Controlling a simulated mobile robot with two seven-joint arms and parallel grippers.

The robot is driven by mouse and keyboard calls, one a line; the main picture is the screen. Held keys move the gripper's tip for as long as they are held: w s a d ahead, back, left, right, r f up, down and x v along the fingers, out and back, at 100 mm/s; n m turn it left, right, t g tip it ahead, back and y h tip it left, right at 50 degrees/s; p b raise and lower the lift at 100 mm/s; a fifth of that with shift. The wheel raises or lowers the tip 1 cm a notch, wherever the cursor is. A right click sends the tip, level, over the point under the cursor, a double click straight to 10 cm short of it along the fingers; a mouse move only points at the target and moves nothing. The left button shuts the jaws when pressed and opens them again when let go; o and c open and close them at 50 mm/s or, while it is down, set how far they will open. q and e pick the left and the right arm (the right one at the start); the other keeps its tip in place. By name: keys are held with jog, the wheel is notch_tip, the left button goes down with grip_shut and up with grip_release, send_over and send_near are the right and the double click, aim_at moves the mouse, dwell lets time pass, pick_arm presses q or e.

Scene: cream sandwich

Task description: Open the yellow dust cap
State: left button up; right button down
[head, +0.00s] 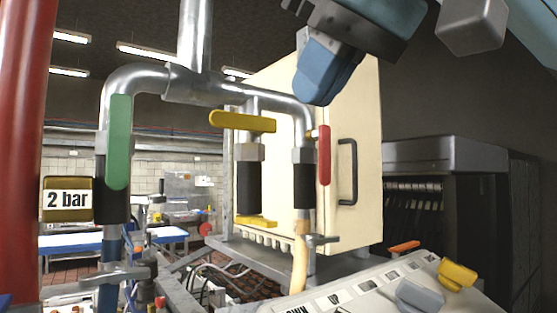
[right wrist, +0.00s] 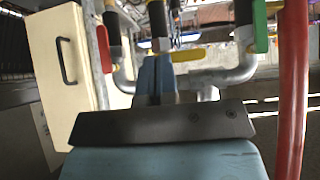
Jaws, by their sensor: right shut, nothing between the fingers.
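The yellow dust cap (head: 256,220) sits at the lower end of the black middle outlet (head: 249,187), below a yellow valve handle (head: 242,121) in the head view. It looks closed over that end. My right gripper (head: 313,98) comes in from the top right, above and to the right of the cap and apart from it. Its blue fingers are shut and empty. In the right wrist view, the shut fingers (right wrist: 155,62) point towards the pipes, near the yellow handle (right wrist: 188,55); I cannot make out the cap there. My left gripper is not in view.
A green handle (head: 118,142) and a red handle (head: 324,155) flank the middle outlet on the metal pipes (head: 190,86). A cream cabinet (head: 362,110) stands behind. A red post (head: 22,150) is at left. A control panel (head: 375,287) with levers lies at lower right.

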jog(key=p, duration=0.2)
send_over(265, 222)
jog(key=s, duration=0.1)
notch_tip(265, 222, down, 7)
jog(key=f, duration=0.1)
jog(key=d+f, duration=0.1)
jog(key=f, duration=0.1)
jog(key=shift+s, duration=0.15)
jog(key=shift+f, duration=0.4)
jog(key=shift+f+b, duration=0.3)
jog(key=shift+b, duration=0.05)
jog(key=shift+f+t+y+b, duration=0.1)
jog(key=shift+t+y+b, duration=0.2)
jog(key=shift+t+b, duration=0.15)
